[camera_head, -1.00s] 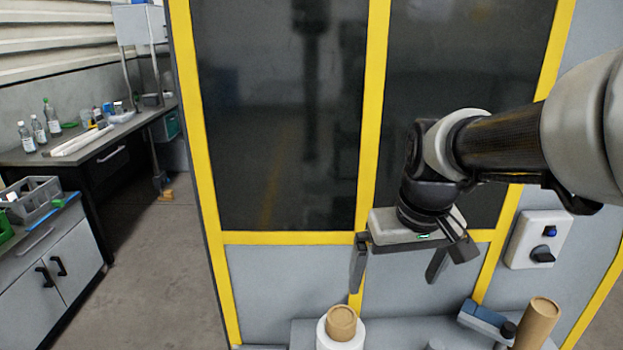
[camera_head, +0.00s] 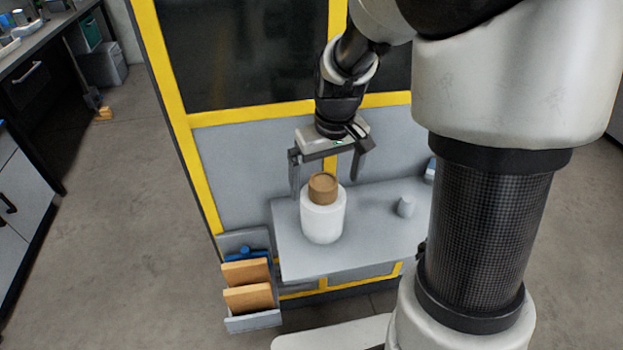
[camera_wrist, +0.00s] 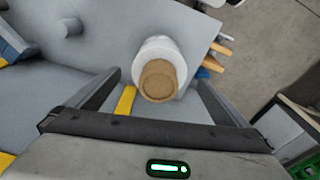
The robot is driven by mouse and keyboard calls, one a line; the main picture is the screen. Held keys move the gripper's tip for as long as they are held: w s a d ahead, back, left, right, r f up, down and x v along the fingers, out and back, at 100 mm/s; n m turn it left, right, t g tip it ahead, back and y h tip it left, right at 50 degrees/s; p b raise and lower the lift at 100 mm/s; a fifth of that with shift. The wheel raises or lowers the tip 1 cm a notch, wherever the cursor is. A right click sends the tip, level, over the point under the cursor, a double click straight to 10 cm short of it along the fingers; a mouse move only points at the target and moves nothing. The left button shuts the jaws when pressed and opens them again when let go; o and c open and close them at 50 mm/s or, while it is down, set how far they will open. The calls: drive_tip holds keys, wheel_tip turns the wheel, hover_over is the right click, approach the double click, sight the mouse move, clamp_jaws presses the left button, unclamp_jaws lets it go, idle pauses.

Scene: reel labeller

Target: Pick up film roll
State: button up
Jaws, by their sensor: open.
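The film roll (camera_head: 323,217) is a white cylinder with a brown core (camera_head: 323,186) standing out of its top. It stands upright on a grey shelf (camera_head: 290,255) in front of the machine, near the shelf's left end. My gripper (camera_head: 326,190) is open and points down, its fingers spread to either side of the core in the head view. In the wrist view the roll (camera_wrist: 179,52) shows beyond the jaws, between the two fingers (camera_wrist: 155,92), with the core end towards the camera. I see no clear contact between fingers and roll.
A small grey peg (camera_head: 405,206) stands on the shelf to the right of the roll. The yellow-framed machine (camera_head: 240,165) rises close behind. Open floor (camera_head: 120,250) lies at the left.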

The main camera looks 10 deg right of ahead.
sight(323, 202)
drive_tip(key=f, duration=0.3)
drive_tip(key=w+f, duration=0.1)
drive_tip(key=f, duration=0.2)
drive_tip(key=f+b, duration=0.1)
drive_tip(key=f, duration=0.2)
drive_tip(key=shift+w+a, duration=0.1)
drive_tip(key=shift+w, duration=0.15)
drive_tip(key=shift+r, duration=0.1)
drive_tip(key=shift+c, duration=0.3)
